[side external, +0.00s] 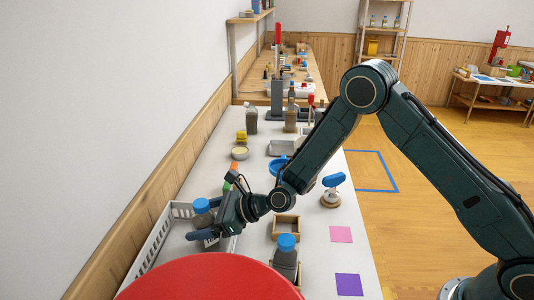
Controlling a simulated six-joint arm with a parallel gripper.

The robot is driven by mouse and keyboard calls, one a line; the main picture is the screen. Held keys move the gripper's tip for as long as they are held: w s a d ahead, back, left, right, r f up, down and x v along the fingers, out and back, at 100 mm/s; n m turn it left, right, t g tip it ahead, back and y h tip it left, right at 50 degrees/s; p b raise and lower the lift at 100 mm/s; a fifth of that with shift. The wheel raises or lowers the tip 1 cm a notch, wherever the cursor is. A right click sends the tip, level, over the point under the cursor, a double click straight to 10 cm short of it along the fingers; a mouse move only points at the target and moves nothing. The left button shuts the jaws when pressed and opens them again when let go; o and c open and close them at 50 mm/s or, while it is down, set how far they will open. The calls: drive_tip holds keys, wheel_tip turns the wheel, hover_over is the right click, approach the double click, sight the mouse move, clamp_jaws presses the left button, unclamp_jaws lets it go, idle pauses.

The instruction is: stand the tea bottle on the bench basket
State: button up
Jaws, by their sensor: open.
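A grey bottle with a blue cap (201,206) stands upright in the white basket (150,246) on the bench at the left. My gripper (208,220) is open at this bottle, with its fingers low beside it; the bottle's lower part is partly hidden by them. I cannot tell whether the fingers touch it. A second grey bottle with a blue cap (285,262) stands nearer the camera, its base hidden. No label shows which bottle holds tea.
A red round surface (210,280) blocks the near view. Bottles (251,119) and a grey tray (282,148) stand farther back.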

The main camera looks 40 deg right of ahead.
drive_tip(key=v, duration=1.2)
drive_tip(key=shift+r, duration=0.2)
idle(0.4)
drive_tip(key=s+d+r+n+g+h, duration=0.3)
drive_tip(key=s+d+r+n, duration=0.3)
drive_tip(key=s+r+n, duration=0.75)
drive_tip(key=s+d+r+n+h, duration=0.2)
drive_tip(key=s+d+n, duration=0.3)
drive_tip(key=s, duration=0.3)
drive_tip(key=s+d+r+n+h, duration=0.2)
drive_tip(key=s+d+n+h, duration=0.2)
drive_tip(key=s+d+n, duration=0.2)
drive_tip(key=shift+s+d+n+g, duration=0.3)
drive_tip(key=shift+s+n+g, duration=0.1)
drive_tip(key=shift+s+n, duration=0.75)
drive_tip(key=shift+w, duration=0.2)
